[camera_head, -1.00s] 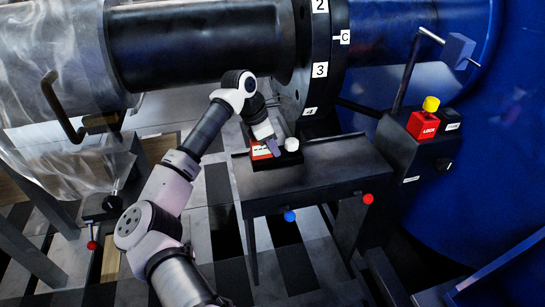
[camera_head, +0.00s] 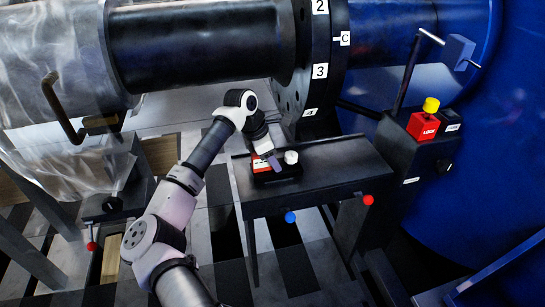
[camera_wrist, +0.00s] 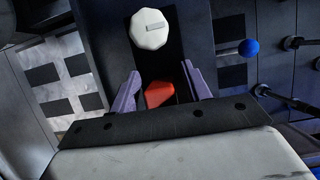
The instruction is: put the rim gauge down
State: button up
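The rim gauge, as I take it, is the dark block with a red labelled part (camera_head: 262,163) and a white round knob (camera_head: 291,157). It is over the black bench top (camera_head: 345,163), low and seemingly at its surface; its underside is hidden, so contact is unclear. My gripper (camera_head: 274,163) reaches down onto it between the red part and the knob. In the wrist view the purple fingers (camera_wrist: 162,78) stand either side of the dark body, with the red part (camera_wrist: 159,93) between them and the white knob (camera_wrist: 150,29) beyond the fingertips.
A large dark flange (camera_head: 318,70) with number labels rises behind the bench. A red LOCK box (camera_head: 423,124) with a yellow button stands at the right. Blue (camera_head: 290,217) and red (camera_head: 368,199) knobs stick out at the bench front. The bench's right part is clear.

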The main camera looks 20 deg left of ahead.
jog(key=v, duration=1.2)
jog(key=shift+r, duration=0.1)
